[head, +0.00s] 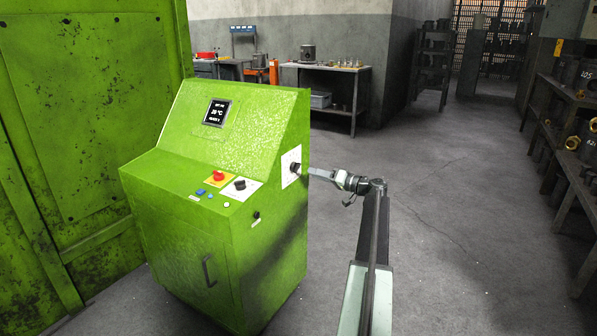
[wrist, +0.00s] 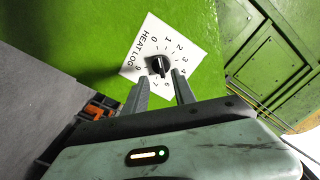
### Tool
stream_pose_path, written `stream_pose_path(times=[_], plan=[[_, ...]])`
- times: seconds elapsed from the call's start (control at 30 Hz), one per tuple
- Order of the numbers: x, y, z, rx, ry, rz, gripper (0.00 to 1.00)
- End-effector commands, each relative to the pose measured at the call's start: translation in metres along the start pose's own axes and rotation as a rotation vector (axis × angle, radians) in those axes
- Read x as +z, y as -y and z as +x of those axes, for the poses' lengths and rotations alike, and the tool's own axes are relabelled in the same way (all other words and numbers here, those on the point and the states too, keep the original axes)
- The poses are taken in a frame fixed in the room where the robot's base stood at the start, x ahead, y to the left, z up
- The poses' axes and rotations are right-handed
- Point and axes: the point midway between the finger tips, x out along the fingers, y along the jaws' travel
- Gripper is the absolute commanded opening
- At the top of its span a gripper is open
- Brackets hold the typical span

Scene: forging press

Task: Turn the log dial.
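The log dial is a black knob (wrist: 159,66) on a white plate (wrist: 139,63) marked HEAT LOG, with digits around it, in the wrist view. The plate looks tilted there. In the head view the knob (head: 295,168) and its plate (head: 287,161) are on the right side face of the green console (head: 205,255). My gripper (wrist: 162,79) is open, with one finger on each side just short of the knob in the picture. I cannot tell whether either finger touches it. In the head view my gripper (head: 308,171) reaches the knob from the right.
A workbench (head: 328,75) stands behind, and racks line the right wall. The floor to the right is clear.

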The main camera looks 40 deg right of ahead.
Motion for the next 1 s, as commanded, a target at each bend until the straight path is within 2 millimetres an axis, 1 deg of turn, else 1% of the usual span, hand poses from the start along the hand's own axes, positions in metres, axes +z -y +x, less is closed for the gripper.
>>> stream_pose_path(times=[0.03, 0.2, 0.33, 0.4, 0.57, 0.6, 0.67, 0.7, 0.83, 0.87, 1.0], plan=[[0.001, 0.001, 0.011, -0.003, 0.003, 0.0, 0.32], [0.001, 0.001, 0.045, -0.004, 0.005, 0.0, 0.32], [0.002, 0.002, 0.064, -0.005, 0.005, 0.0, 0.32], [0.002, 0.002, 0.068, -0.004, 0.004, 0.0, 0.32], [0.003, 0.003, 0.069, -0.004, 0.005, 0.0, 0.32], [0.003, 0.003, 0.069, -0.004, 0.005, 0.0, 0.29], [0.003, 0.003, 0.069, -0.005, 0.005, 0.0, 0.12], [0.003, 0.003, 0.069, -0.005, 0.005, 0.0, 0.01], [0.003, 0.003, 0.069, -0.005, 0.005, 0.0, 0.0], [0.006, 0.006, 0.073, -0.009, 0.009, 0.0, 0.0], [0.005, 0.005, 0.072, -0.009, 0.009, 0.009, 0.0]])
